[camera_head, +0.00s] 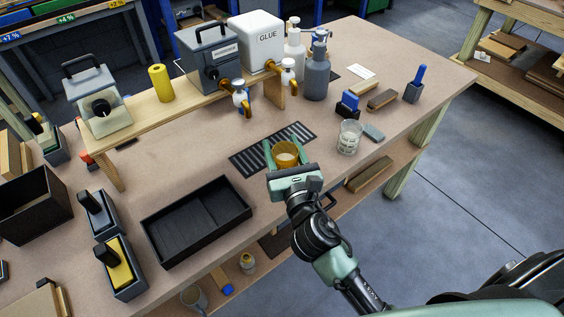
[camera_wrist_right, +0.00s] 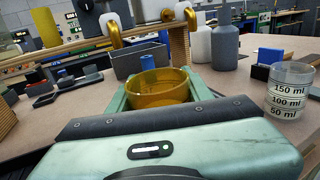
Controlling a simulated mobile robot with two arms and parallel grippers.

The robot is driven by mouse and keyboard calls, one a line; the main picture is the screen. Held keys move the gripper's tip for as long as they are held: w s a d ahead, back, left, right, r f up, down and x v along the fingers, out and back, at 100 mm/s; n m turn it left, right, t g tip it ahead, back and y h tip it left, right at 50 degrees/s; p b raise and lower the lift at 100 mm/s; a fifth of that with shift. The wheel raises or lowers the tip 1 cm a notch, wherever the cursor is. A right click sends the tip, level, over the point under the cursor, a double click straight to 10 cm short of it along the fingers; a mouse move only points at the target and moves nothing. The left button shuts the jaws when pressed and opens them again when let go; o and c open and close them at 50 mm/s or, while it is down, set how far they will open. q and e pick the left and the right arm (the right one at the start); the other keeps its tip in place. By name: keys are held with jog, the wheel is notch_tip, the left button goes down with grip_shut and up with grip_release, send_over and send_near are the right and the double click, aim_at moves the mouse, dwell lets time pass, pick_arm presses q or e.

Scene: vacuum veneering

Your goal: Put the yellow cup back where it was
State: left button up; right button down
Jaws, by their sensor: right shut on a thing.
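The yellow cup (camera_head: 286,152) is a see-through amber cup. My right gripper (camera_head: 284,158) is shut on it, one finger on each side, and it stands upright. In the head view it overlaps the front edge of a dark slotted grate (camera_head: 250,163) on the table. I cannot tell whether the cup touches the surface. In the wrist view the cup (camera_wrist_right: 158,88) sits between the green fingers (camera_wrist_right: 158,92), and its inside looks empty. My left gripper is not in view.
A clear graduated beaker (camera_head: 349,137) stands close to the right of the cup. A black tray (camera_head: 197,222) lies to the left. Behind, a wooden shelf (camera_head: 180,105) holds a white GLUE container (camera_head: 257,42) and a grey dispenser (camera_head: 212,62). Grey bottle (camera_head: 317,72) stands behind right.

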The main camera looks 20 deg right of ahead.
jog(key=shift+f+b, duration=0.8)
jog(key=shift+f, duration=1.3)
jog(key=shift+f, duration=0.1)
jog(key=c, duration=0.6)
grip_release()
jog(key=shift+c, duration=0.2)
jog(key=shift+r, duration=0.25)
jog(key=s+b, duration=0.3)
jog(key=s, duration=0.9)
jog(key=shift+a, duration=0.25)
